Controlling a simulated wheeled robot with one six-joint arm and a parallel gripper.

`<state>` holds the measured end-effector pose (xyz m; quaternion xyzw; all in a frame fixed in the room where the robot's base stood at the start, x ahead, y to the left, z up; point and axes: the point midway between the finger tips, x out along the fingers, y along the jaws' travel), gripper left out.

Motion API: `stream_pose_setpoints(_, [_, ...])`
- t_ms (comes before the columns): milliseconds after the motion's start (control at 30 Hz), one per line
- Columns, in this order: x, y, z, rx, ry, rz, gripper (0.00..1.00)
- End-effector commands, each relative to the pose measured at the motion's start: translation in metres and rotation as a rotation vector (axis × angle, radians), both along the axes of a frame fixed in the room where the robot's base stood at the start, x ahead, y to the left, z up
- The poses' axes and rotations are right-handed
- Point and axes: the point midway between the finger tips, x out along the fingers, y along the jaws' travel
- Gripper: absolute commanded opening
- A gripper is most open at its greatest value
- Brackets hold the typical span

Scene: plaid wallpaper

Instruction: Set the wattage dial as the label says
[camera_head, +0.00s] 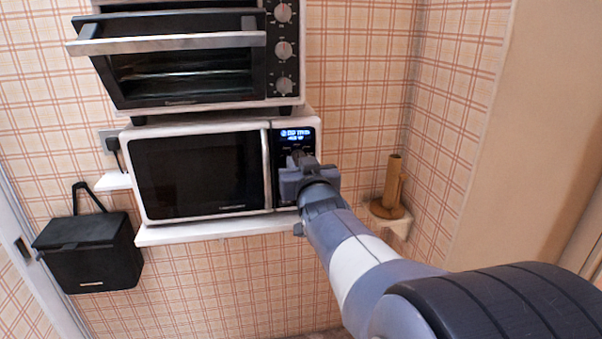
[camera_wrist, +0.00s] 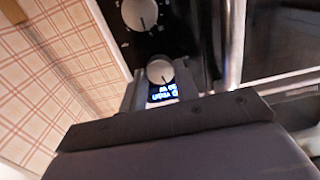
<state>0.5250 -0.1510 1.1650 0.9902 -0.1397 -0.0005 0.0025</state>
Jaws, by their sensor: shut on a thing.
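A white microwave (camera_head: 265,165) with a black control panel (camera_head: 308,150) stands on a shelf. Its lit blue display (camera_head: 297,135) shows text too small to read surely. In the wrist view the display (camera_wrist: 163,93) appears upside down. A round pale dial (camera_wrist: 160,70), the one nearer the display, sits between the jaws of my gripper (camera_wrist: 158,80), which is shut on it. It has a dark pointer line. A second dial (camera_wrist: 140,13), farther from the display, is free, with marks around it. In the head view my gripper (camera_head: 298,162) hides most of the dials.
A toaster oven (camera_head: 180,98) with its door partly open and several knobs stands above the microwave. A black bin (camera_head: 88,255) hangs at the left, and a brown roll holder (camera_head: 392,185) stands on a corner shelf at the right.

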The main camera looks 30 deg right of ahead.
Motion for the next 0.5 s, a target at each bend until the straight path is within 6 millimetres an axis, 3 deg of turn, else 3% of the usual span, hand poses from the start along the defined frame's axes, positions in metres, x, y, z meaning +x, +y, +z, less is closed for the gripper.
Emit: stream_pose_setpoints(500, [0.0000, -0.0004, -0.0022, -0.400, 0.113, 0.000, 0.07])
